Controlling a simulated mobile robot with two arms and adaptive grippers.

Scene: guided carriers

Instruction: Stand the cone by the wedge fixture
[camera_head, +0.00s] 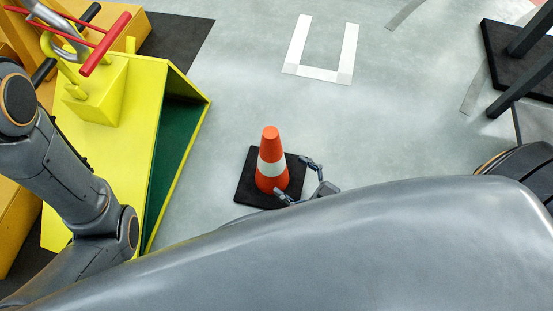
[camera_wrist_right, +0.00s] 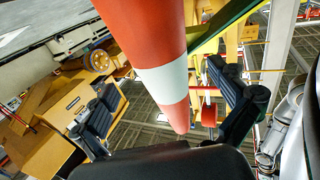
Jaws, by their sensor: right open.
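The orange cone with a white band (camera_head: 270,160) stands upright on a black square base (camera_head: 247,187) on the floor. My right gripper (camera_head: 299,180) is open beside it, one finger on the far side and one on the near side at the cone's right. In the right wrist view the cone (camera_wrist_right: 150,45) runs between the two spread fingers of my right gripper (camera_wrist_right: 170,108); I cannot tell whether they touch it. A yellow-green fixture with a sloping shape and dark green inside (camera_head: 130,135), apparently the wedge fixture, stands left of the cone. My left gripper is out of view.
A white U-shaped marking (camera_head: 321,73) lies on the clear grey floor beyond the cone. A black base with dark posts (camera_head: 510,75) stands at the right. Orange-yellow structures and red bars (camera_head: 105,45) are at the upper left. My arm hides the near floor.

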